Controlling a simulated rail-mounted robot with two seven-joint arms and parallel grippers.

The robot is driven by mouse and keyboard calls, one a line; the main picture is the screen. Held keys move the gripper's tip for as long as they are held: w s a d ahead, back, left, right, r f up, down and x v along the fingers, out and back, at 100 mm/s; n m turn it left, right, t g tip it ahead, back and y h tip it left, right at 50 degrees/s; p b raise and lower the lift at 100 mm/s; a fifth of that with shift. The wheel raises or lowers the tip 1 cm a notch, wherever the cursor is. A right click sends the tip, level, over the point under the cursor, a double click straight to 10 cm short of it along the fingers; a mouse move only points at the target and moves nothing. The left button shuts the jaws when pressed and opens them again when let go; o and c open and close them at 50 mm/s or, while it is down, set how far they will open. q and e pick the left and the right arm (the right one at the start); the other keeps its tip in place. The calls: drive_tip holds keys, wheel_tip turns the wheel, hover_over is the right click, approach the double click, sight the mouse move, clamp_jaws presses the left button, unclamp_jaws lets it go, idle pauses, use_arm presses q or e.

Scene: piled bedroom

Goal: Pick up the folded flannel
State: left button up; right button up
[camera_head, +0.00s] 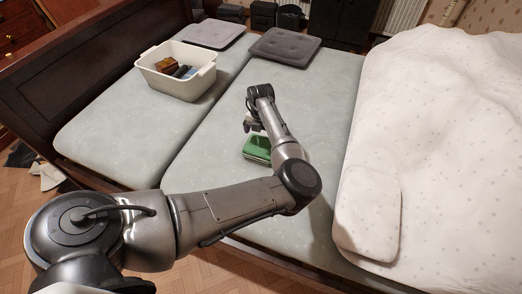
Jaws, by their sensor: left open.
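A small green folded cloth, which looks like the folded flannel (257,149), lies on the pale grey mattress near the middle of the head view. Part of its right side is hidden behind my left forearm. My left gripper (253,127) is open and empty, just beyond the cloth in the picture and above the mattress. The fingers are small and dark here, and I cannot tell the exact gap to the cloth. My right gripper is out of view.
A white tub (149,79) with several items stands on the mattress at upper left. Two grey cushions, one (284,47) nearer the middle, lie at the back. A white dotted duvet (440,120) covers the right side. Bare mattress surrounds the cloth.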

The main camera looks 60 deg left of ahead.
sight(261, 139)
use_arm(q)
wheel_tip(261, 139, down, 5)
drive_tip(key=b, duration=0.3)
drive_tip(key=shift+s+d, duration=0.1)
drive_tip(key=shift+d, duration=0.05)
drive_tip(key=shift+c, duration=1.3)
drive_tip(key=c, duration=1.2)
drive_tip(key=shift+o, duration=0.2)
drive_tip(key=shift+r, duration=0.15)
